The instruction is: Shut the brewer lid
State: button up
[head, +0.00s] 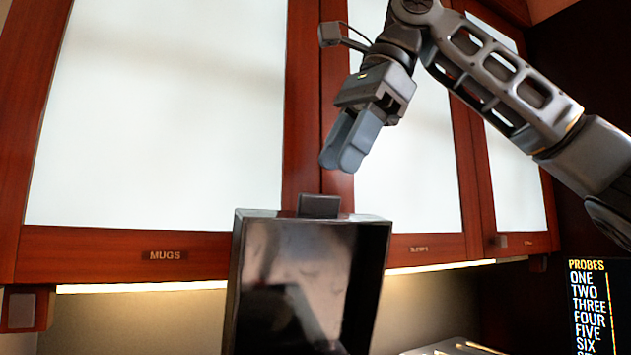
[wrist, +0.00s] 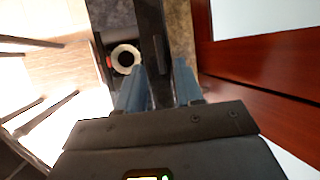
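The brewer lid (head: 237,290) is a dark, glossy, box-shaped cover standing raised, nearly upright, with a small black tab (head: 318,206) on its top edge. My gripper (head: 345,158) is above the lid's top edge and slightly to the right of the tab, with a visible gap between them in the head view. In the wrist view, my gripper's (wrist: 158,88) blue-grey fingers are apart, with the lid's dark edge (wrist: 150,25) showing beyond and between them. The brewer body (wrist: 108,88), with a pale round ring, lies below to the left. The fingers hold nothing that I can see.
Wooden cabinets with white panels (head: 160,110) stand behind my gripper; one is labelled MUGS. A dark board (head: 598,300) headed PROBES is at lower right. A wooden cabinet front (wrist: 260,70) is close on the right in the wrist view.

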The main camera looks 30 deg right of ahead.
jog(key=shift+p+x, duration=0.3)
jog(key=shift+x, duration=2.25)
grip_shut()
